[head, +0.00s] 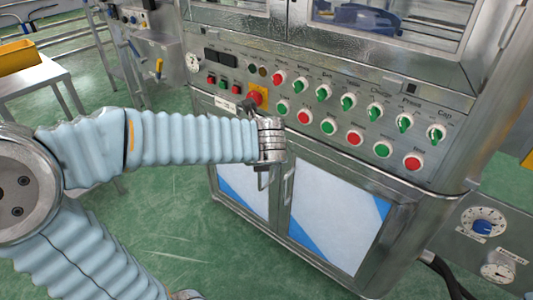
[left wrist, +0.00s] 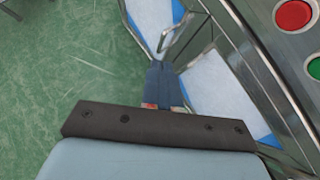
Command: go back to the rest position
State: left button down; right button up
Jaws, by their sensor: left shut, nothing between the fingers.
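My left arm, in a pale blue ribbed sleeve, comes in from the left of the head view. It ends at a metal wrist (head: 271,140) in front of the cabinet, just below the control panel. The fingers cannot be made out in the head view. In the left wrist view my left gripper (left wrist: 161,72) shows dark blue fingers close together, shut and empty, with the cabinet's lower doors beyond them. My right gripper is not in view.
The control panel (head: 315,110) carries several red and green buttons and knobs, plus a red emergency button (head: 255,97) on a yellow plate. Cabinet doors (head: 335,215) with handles lie below. A yellow bin (head: 17,57) stands on a table at left. Green floor (head: 190,235) is clear.

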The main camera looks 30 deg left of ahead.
pick_arm(q)
jog(key=s+d+f+n+g+h, duration=0.2)
jog(key=d+f+n+g+h, duration=0.15)
jog(key=d+f+n, duration=0.6)
jog(key=s+d+f+n+g+h, duration=0.1)
jog(key=d+f+n+g+h, duration=0.35)
jog(key=f, duration=1.05)
jog(key=s+d+f+n+t+h, duration=0.1)
jog(key=s+d+f+n, duration=0.3)
jog(key=f+n, duration=0.3)
jog(key=s+d+f+n+h, duration=0.1)
jog(key=s+d+f+n, duration=0.3)
jog(key=f+n, duration=0.4)
jog(key=shift+d+f+t, duration=0.2)
jog(key=shift+f+t, duration=0.15)
jog(key=shift+t, duration=0.05)
jog(key=shift+s+n, duration=0.1)
jog(key=shift+n, duration=0.2)
